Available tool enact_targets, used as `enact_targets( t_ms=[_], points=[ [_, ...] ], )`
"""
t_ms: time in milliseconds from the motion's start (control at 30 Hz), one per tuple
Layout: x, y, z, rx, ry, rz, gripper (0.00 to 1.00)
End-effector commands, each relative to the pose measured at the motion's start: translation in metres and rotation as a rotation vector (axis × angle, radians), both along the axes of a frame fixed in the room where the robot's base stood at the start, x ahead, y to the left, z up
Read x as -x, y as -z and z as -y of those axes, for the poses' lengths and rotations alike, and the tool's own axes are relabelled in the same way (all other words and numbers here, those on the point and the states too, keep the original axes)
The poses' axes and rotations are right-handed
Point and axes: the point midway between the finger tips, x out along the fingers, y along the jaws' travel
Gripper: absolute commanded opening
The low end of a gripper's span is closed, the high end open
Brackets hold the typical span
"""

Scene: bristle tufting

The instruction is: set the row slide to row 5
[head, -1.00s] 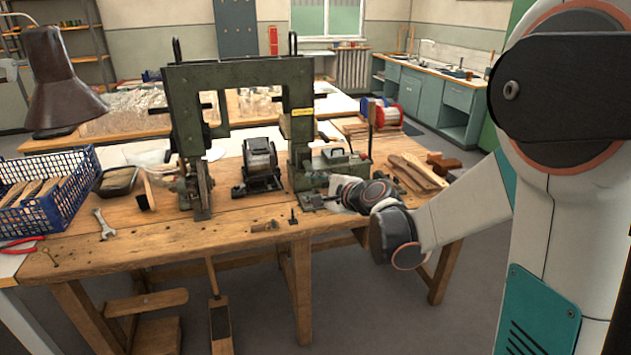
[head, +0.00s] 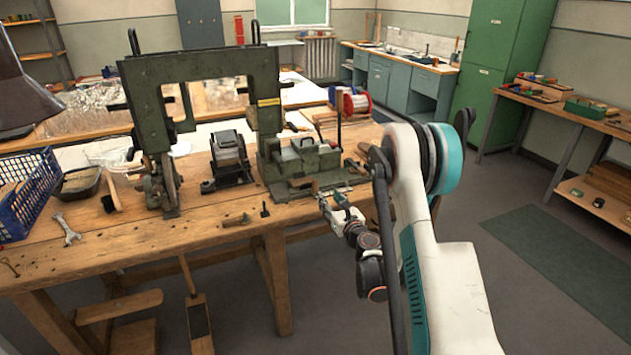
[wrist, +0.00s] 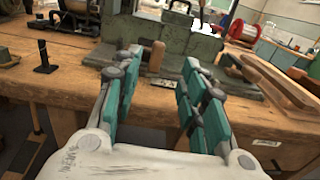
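The green metal machine (head: 270,120) stands on the wooden bench. At the foot of its right post is a low green metal block on a base plate (head: 310,165), which seems to carry the row slide. Row marks are too small to read. The block also fills the top middle of the wrist view (wrist: 180,45). A short wooden handle (wrist: 156,55) stands in front of it there. My gripper (wrist: 157,85) is open and empty, its teal fingers apart on either side below the handle. In the head view my gripper (head: 335,205) is at the bench's front edge, close to the base plate.
A small dark winding device (head: 229,158) stands left of the block. Wooden pieces (wrist: 280,80) lie to its right, with a red spool (wrist: 243,31) behind. The bench's front strip is mostly clear.

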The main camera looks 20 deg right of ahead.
Motion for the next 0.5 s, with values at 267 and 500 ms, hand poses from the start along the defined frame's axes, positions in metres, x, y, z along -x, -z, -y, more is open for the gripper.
enact_targets(
  t_ms=[267, 500],
  points=[
    [-0.026, -0.005, -0.001, 0.0, -0.002, 0.0, 0.38],
    [-0.074, 0.003, -0.001, 0.001, -0.002, 0.0, 0.38]
  ],
)
